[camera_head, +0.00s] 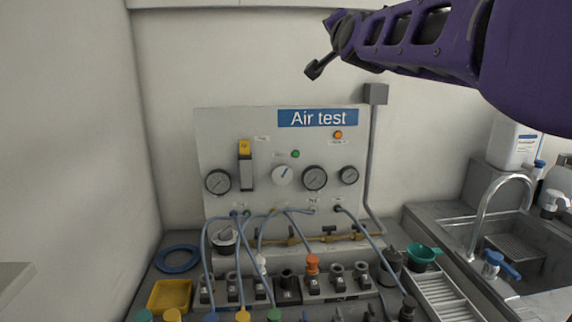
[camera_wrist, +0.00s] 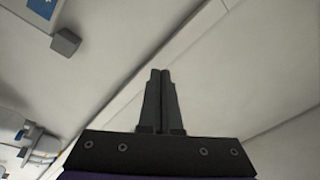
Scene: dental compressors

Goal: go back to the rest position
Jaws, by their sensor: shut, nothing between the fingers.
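My gripper (camera_head: 314,70) is raised at the top of the head view, in front of the upper wall and above the Air test panel (camera_head: 230,128). Its fingers (camera_wrist: 160,100) stand together in the middle of the wrist view, with nothing between them. My purple arm comes in from the upper right of the head view. The gripper appears apart from everything around it. The wrist view looks at bare wall, with a grey box (camera_wrist: 66,42) and a corner of the blue sign (camera_wrist: 42,8) at its upper left.
Below the panel, a bench holds several fittings, blue hoses (camera_head: 207,262), a yellow tray (camera_head: 170,296) and a green funnel (camera_head: 423,252). A sink with a curved tap (camera_head: 484,207) and a white canister (camera_head: 512,143) stand at the right. The wall at the left is clear.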

